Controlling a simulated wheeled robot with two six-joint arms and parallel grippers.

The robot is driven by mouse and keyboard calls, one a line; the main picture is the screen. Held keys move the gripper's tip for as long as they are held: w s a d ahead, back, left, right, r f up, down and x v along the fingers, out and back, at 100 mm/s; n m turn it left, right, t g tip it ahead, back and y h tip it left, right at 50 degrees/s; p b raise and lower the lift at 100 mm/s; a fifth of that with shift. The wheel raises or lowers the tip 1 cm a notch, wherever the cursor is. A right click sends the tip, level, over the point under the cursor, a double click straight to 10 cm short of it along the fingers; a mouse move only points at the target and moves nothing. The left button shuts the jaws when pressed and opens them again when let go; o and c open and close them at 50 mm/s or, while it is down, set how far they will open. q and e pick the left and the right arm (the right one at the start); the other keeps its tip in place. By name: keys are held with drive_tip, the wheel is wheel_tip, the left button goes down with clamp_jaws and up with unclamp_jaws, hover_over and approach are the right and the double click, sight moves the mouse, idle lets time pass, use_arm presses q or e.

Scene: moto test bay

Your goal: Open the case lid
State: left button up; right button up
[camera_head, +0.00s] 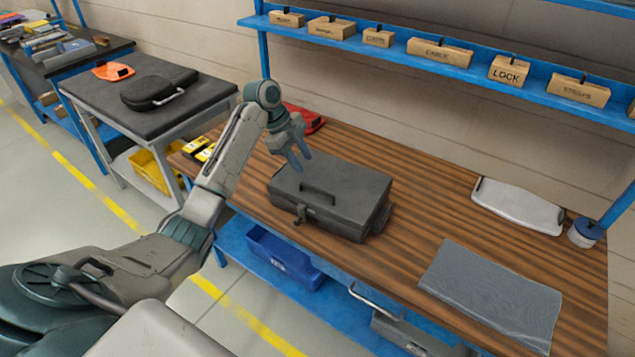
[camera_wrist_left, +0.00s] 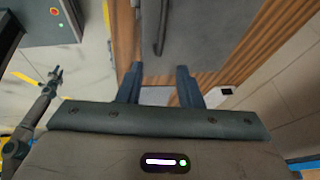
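The dark grey case (camera_head: 345,190) stands on the wooden workbench with its lid down. A raised handle lies on the lid, and a latch (camera_head: 301,213) shows on its front side. My left gripper (camera_head: 299,162) is open and empty, with its fingers pointing down at the rear left part of the case; I cannot tell whether they touch it. In the left wrist view the two fingers (camera_wrist_left: 160,78) are apart, and the case (camera_wrist_left: 205,28) fills the upper middle. A small gripper (camera_wrist_left: 56,75), apparently my right one, shows at the left there, too small to read.
A grey mat (camera_head: 490,290), a pale tray (camera_head: 518,205) and a blue-lidded tub (camera_head: 585,232) lie on the bench (camera_head: 420,225) to the right. A red object (camera_head: 305,117) lies behind the gripper. A blue shelf (camera_head: 450,70) with labelled boxes hangs above. Bare bench surrounds the case's right side.

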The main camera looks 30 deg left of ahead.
sight(321, 190)
use_arm(q)
drive_tip(key=p+x, duration=0.3)
drive_tip(key=x, duration=0.6)
drive_tip(key=shift+d+f+p, duration=0.1)
drive_tip(key=shift+p, duration=0.2)
drive_tip(key=shift+w+d+f, duration=0.15)
drive_tip(key=shift+d+f, duration=0.05)
drive_tip(key=shift+f, duration=0.4)
clamp_jaws()
